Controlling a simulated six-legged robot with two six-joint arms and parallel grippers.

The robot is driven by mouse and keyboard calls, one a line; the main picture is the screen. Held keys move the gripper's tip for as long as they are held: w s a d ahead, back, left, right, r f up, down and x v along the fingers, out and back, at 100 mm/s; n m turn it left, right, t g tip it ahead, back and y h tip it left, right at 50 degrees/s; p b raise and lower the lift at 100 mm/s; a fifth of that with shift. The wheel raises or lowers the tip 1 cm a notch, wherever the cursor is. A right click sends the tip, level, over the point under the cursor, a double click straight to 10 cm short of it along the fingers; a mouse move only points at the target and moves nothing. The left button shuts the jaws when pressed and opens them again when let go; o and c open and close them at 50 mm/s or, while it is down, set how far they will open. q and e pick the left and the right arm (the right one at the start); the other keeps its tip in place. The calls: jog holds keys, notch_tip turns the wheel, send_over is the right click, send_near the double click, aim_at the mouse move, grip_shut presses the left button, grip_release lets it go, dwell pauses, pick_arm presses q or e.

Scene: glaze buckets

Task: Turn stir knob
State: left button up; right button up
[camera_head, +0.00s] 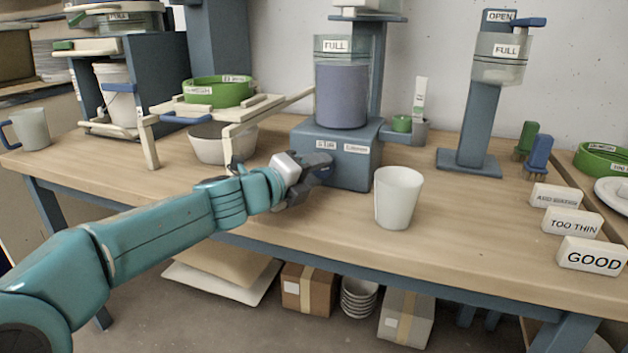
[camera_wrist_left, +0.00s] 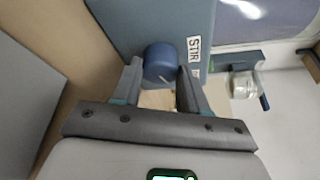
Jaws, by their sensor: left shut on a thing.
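The stir knob is a round dark-blue knob (camera_wrist_left: 160,62) with a pale pointer line, on the face of the blue stirring base (camera_head: 352,152) beside a STIR label (camera_head: 325,145). My left gripper (camera_head: 312,175) reaches in from the left to the front of the base. In the left wrist view, the fingers of my left gripper (camera_wrist_left: 160,82) are on either side of the knob, shut on it. In the head view the gripper mostly hides the knob. A clear vessel (camera_head: 341,95) marked FULL, with grey-blue content, sits on the base. My right gripper is not in view.
A white cup (camera_head: 397,197) stands right of the base near the table's front edge. A bowl (camera_head: 222,142) under a green sieve (camera_head: 218,91) stands behind my left arm. Signs, including GOOD (camera_head: 592,256), stand at the right.

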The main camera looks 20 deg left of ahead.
pick_arm(q)
jog(key=shift+f+n+t+h+b, duration=0.1)
jog(key=shift+n+t+h+b, duration=0.2)
jog(key=shift+n+b, duration=0.35)
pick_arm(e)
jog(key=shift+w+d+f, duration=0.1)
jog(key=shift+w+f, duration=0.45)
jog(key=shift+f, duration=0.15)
pick_arm(q)
jog(key=shift+n, duration=0.25)
jog(key=o, duration=1.1)
jog(key=shift+c, duration=0.2)
jog(key=shift+s+a, duration=0.25)
jog(key=shift+s, duration=0.15)
jog(key=p+v, duration=0.3)
jog(key=v, duration=1.2)
jog(key=shift+s, duration=0.2)
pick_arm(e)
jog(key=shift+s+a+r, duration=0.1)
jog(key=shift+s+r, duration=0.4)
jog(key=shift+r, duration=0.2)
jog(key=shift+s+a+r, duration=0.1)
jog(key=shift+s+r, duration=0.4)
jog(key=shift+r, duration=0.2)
